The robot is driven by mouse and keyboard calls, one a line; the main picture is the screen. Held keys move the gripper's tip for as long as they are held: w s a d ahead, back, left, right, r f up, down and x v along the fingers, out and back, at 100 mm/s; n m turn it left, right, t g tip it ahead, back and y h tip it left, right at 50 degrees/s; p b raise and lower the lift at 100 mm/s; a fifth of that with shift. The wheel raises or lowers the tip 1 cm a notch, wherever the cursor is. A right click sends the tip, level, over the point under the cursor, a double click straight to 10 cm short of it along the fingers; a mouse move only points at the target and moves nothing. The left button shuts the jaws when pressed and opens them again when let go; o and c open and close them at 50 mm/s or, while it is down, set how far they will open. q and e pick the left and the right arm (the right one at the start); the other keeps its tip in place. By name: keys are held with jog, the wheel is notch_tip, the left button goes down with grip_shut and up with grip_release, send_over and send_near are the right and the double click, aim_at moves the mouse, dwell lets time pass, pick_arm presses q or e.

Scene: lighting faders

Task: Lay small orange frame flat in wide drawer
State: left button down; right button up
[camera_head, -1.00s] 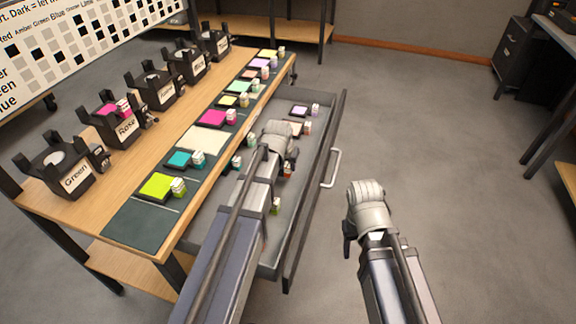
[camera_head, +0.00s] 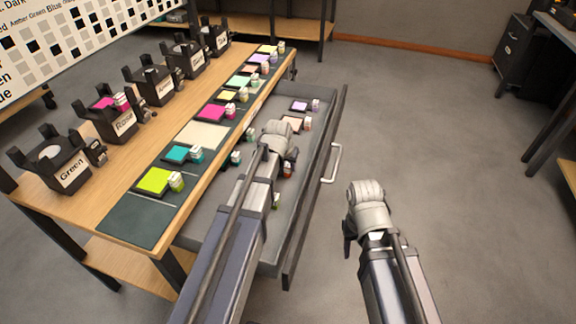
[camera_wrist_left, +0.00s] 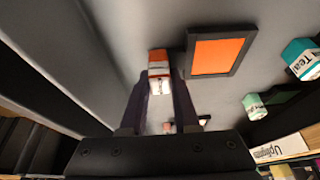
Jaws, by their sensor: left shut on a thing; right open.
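The small orange frame (camera_wrist_left: 219,54) has a dark border and an orange centre in the left wrist view. Its white block with an orange top (camera_wrist_left: 158,70) is between the fingers of my left gripper (camera_wrist_left: 165,85), which is shut on it. In the head view my left wrist (camera_head: 277,140) is over the open wide drawer (camera_head: 303,230) and hides its fingers and the orange frame. The frame looks level with the drawer floor; I cannot tell whether it touches. My right gripper (camera_head: 348,240) is open and empty, right of the drawer.
Other framed pieces, purple (camera_head: 299,106) and peach (camera_head: 291,124), lie at the drawer's far end. A teal-labelled block (camera_wrist_left: 303,60) and a green one (camera_wrist_left: 254,106) stand near the orange frame. Black holders (camera_head: 107,118) and coloured frames line the wooden table (camera_head: 110,170).

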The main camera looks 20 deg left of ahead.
pick_arm(q)
jog(key=shift+f, duration=0.2)
jog(key=c, duration=0.6)
grip_release()
jog(key=shift+r, duration=0.1)
jog(key=shift+r, duration=0.1)
jog(key=p+v, duration=0.4)
jog(key=w+p+v, duration=0.1)
jog(key=p+v, duration=0.4)
jog(key=w+r+p+v, duration=0.1)
jog(key=p+v, duration=0.4)
jog(key=shift+w, duration=0.25)
